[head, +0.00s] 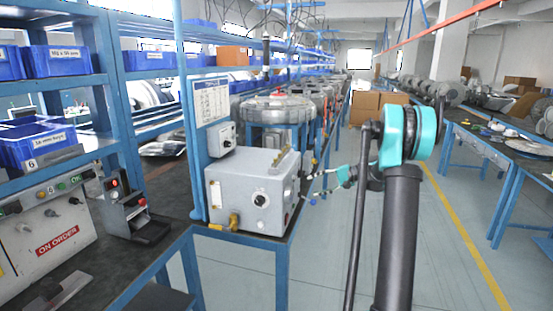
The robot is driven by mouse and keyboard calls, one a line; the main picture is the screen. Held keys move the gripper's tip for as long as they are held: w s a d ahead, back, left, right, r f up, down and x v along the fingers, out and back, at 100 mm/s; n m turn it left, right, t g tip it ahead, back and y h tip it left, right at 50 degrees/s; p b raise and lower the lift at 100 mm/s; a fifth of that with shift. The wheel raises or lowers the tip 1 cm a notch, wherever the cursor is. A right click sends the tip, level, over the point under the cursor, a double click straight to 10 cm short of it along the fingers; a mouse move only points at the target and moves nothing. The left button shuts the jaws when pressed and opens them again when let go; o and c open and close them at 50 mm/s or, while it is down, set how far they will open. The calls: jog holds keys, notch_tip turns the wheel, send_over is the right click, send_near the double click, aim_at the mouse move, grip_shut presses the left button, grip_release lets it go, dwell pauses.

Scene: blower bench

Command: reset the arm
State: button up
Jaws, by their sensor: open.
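My arm stands right of centre in the head view, with a large teal joint on top of a dark link. Its thinner far part reaches left to my gripper (309,187), which is small in the picture. My gripper is open, and I see nothing between its fingers. It appears just right of a grey metal box (240,190) on the bench corner. I cannot tell the exact gap between them.
The dark bench (165,225) with blue shelving runs along the left. Blue bins (60,61) sit on its shelves. Cardboard boxes (365,106) stand farther back. Another bench (490,147) is on the right. The grey aisle floor (450,270) between is open.

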jog(key=s+a+f+n+h, duration=0.1)
jog(key=s+f+h, duration=0.2)
jog(key=s, duration=0.8)
jog(key=s+a+f+n+h, duration=0.1)
jog(key=s+f+h, duration=0.15)
jog(key=s, duration=0.75)
jog(key=s+a+f+n+h, duration=0.15)
jog(key=s+h, duration=0.25)
jog(key=s, duration=0.7)
jog(key=s+d+f+n+h, duration=0.1)
jog(key=s+d+f, duration=0.1)
jog(key=s, duration=0.3)
jog(key=s+d+f+n+h, duration=0.1)
jog(key=s+d+f, duration=0.1)
jog(key=s, duration=0.4)
jog(key=shift+f+h, duration=0.35)
jog(key=shift+f, duration=0.3)
jog(key=shift+d, duration=0.1)
